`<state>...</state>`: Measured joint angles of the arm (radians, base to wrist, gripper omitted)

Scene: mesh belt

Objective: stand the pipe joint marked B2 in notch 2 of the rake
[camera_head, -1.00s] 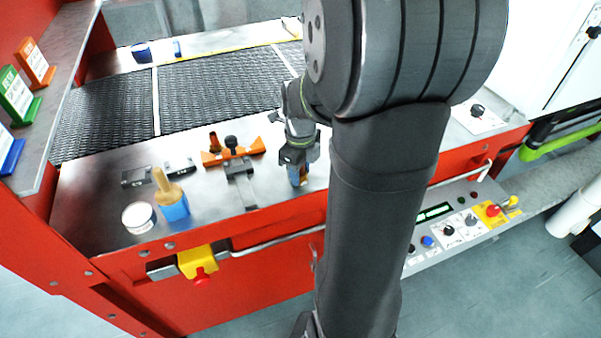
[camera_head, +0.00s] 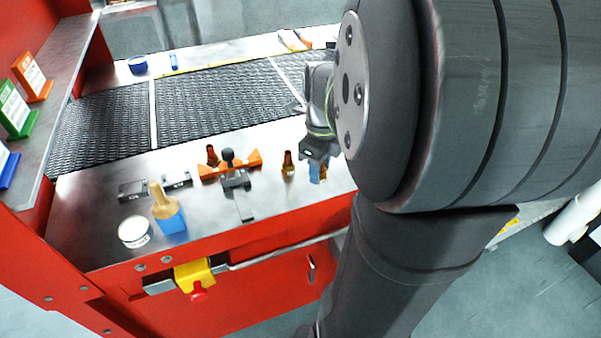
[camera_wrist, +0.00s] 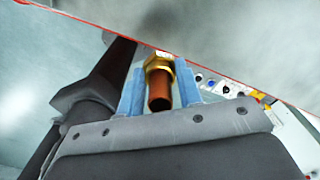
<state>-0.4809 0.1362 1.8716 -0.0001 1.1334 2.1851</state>
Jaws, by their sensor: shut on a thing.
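The orange rake (camera_head: 243,163), with a black knob, lies on the steel ledge. One copper-and-brass pipe joint (camera_head: 212,156) stands at its left part; I cannot tell whether it is in a notch. A second pipe joint (camera_head: 288,166) stands upright on the ledge right of the rake. My gripper (camera_head: 319,171) is right of that joint, low over the ledge. In the wrist view its blue fingers (camera_wrist: 160,88) are shut on another pipe joint (camera_wrist: 159,88), with a brass hex collar and copper tube. No B2 mark or notch number is readable.
A blue-based brush (camera_head: 169,212) and a white round tin (camera_head: 134,231) stand at the ledge's left, near small dark blocks (camera_head: 132,190). The mesh belt (camera_head: 210,102) runs behind. Colored signs (camera_head: 17,112) stand on the left shelf.

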